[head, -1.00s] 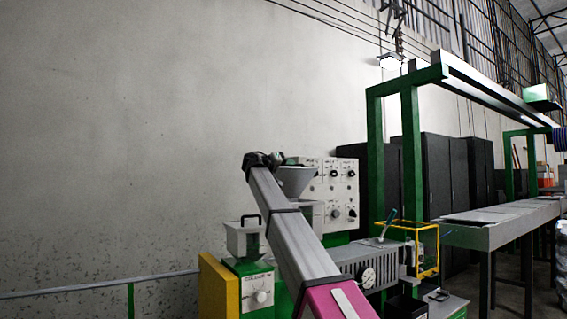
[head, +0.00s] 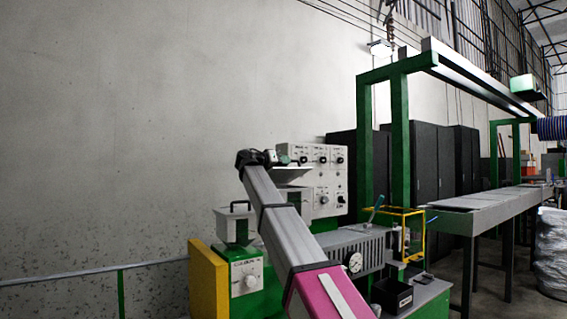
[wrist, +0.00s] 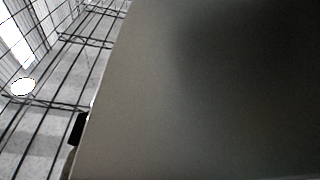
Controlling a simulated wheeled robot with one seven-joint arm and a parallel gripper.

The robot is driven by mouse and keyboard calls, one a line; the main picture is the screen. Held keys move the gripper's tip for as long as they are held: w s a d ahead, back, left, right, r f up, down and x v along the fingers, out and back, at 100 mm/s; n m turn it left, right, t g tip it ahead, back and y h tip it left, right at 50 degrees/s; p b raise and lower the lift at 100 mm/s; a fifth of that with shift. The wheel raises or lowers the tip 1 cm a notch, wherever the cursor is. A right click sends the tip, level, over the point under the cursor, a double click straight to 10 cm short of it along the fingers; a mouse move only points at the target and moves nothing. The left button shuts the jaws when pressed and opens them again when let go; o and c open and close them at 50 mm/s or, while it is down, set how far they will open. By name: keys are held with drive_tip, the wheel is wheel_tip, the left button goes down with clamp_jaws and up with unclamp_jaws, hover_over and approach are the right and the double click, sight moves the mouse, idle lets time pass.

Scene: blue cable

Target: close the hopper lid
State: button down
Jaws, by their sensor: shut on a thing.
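The hopper (head: 291,174) is a pale grey funnel on the machine, in front of a white control panel in the head view. My gripper (head: 277,158) is at its top, at the far end of my arm, and its fingers are small and partly hidden there. In the wrist view, a large smooth grey surface, which looks like the hopper lid (wrist: 205,110), fills most of the picture. A dark finger (wrist: 79,129) shows at its left edge, and my gripper is shut on it. The lid's exact angle and any gap to the rim cannot be told.
A smaller grey hopper with a handle (head: 235,223) stands at left on a green and white unit, beside a yellow panel (head: 207,284). The control panel (head: 322,180) is close behind my gripper. A green frame (head: 399,140) and a long bench (head: 480,208) extend right.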

drive_tip(key=c, duration=1.2)
unclamp_jaws()
drive_tip(key=shift+o, duration=0.2)
drive_tip(key=shift+s, duration=0.1)
drive_tip(key=v, duration=1)
drive_tip(key=shift+s+a, duration=0.25)
drive_tip(key=shift+a, duration=0.1)
